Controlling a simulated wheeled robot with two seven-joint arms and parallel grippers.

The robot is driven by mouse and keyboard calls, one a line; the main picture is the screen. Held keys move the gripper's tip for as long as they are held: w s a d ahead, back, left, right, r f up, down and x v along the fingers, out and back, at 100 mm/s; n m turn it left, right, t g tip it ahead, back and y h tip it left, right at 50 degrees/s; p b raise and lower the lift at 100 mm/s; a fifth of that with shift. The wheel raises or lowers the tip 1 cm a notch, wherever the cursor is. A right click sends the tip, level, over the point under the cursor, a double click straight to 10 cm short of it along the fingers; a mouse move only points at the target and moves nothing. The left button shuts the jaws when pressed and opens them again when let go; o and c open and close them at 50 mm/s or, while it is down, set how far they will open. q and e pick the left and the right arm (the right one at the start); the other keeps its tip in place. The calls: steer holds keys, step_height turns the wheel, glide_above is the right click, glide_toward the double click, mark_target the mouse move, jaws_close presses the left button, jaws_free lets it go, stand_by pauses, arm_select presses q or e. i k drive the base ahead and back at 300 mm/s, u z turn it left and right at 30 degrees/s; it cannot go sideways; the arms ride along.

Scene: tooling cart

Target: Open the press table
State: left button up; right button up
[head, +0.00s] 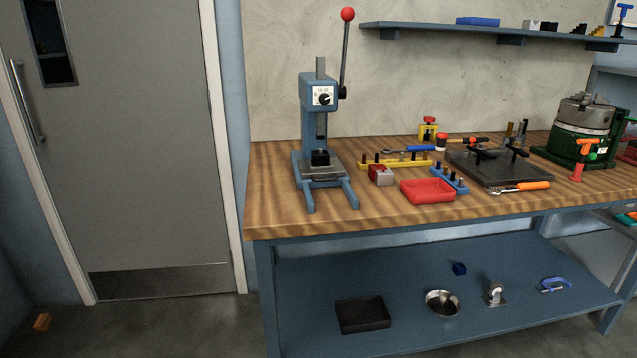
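A blue arbor press (311,92) stands upright at the left end of the wooden workbench. Its lever with a red ball knob (347,14) points up. The press table (322,173) is the grey plate at the base between two blue feet, with a small black block (320,158) on it. Whether the table is open or closed cannot be told from here. Neither of my grippers is in view.
The wooden bench top (275,215) holds a red tray (428,190), a dark fixture plate (497,165), tools and a green rotary device (582,130). A lower blue shelf (400,285) carries a black tray (363,314) and a bowl. A grey door (130,150) is at left.

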mark_target(308, 170)
steer(key=u, duration=2.05)
steer(key=i, duration=1.65)
steer(key=z, duration=1.7)
